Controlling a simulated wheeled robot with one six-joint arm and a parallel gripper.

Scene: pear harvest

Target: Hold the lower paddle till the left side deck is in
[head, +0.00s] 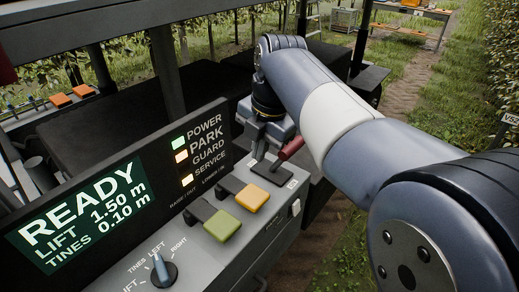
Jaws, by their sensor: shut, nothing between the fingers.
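On the console, the yellow-orange paddle (250,198) sits by the small "LOWER / IN" label. The green paddle (222,225) sits nearer, by "RAISE / OUT". The selector knob (163,271) has its pointer toward "LEFT". The display (82,218) reads READY, LIFT 1.50 m, TINES 0.10 m. My gripper (259,150) is shut and empty, pointing down beyond the yellow-orange paddle, close to a red-handled lever (291,149). I cannot tell whether it touches the lever. The left side deck cannot be clearly made out.
Dark flat decking (110,130) lies behind the console. A post (362,40) stands beyond my arm. A grassy track (420,90) runs to the right.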

